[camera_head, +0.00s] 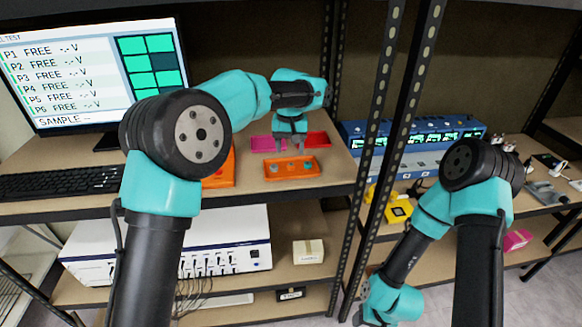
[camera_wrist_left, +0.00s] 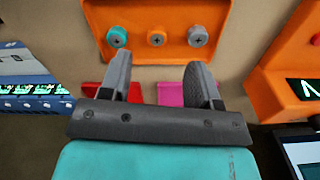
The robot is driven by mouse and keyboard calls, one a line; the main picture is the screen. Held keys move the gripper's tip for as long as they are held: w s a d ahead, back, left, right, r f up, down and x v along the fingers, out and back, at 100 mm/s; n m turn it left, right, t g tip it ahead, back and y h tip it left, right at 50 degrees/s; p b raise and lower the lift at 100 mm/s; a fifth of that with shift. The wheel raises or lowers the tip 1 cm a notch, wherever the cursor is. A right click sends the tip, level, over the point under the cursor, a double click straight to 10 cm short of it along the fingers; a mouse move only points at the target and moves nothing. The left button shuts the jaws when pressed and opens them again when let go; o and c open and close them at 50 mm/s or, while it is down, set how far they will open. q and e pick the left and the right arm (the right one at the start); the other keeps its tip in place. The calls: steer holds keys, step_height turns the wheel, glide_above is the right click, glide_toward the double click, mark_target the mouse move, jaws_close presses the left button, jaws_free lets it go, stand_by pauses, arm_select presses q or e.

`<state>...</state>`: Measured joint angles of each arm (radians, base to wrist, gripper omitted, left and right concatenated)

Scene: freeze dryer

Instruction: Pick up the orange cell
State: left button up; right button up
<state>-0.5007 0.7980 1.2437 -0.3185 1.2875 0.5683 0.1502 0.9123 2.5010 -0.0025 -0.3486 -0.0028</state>
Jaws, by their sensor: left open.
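The orange cell (camera_wrist_left: 157,38) sits in the orange tray (camera_wrist_left: 180,8), between a teal cell (camera_wrist_left: 117,37) and a grey cell (camera_wrist_left: 198,36). My left gripper (camera_head: 290,145) points down just behind the tray. In the left wrist view its two fingers (camera_wrist_left: 158,70) are apart with nothing between them, and the orange cell shows beyond the gap.
A magenta tray (camera_head: 262,143) and a red tray (camera_head: 317,139) lie behind the orange tray. An orange device (camera_head: 222,172) stands left of it, beside the monitor (camera_head: 60,75) and keyboard (camera_head: 55,183). Perforated metal posts (camera_head: 335,90) and a blue instrument (camera_head: 420,140) are at right.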

mark_target(291, 164)
arm_select(q)
steer(key=shift+f, duration=0.6)
steer(key=shift+f, duration=0.1)
steer(key=shift+w+d+f, duration=0.1)
steer(key=shift+w+f, duration=0.05)
steer(key=shift+f, duration=1.15)
steer(key=shift+w+d+f, duration=0.1)
steer(key=shift+w+f, duration=0.05)
steer(key=shift+f, duration=1.1)
steer(key=shift+c, duration=0.4)
steer(key=c, duration=0.9)
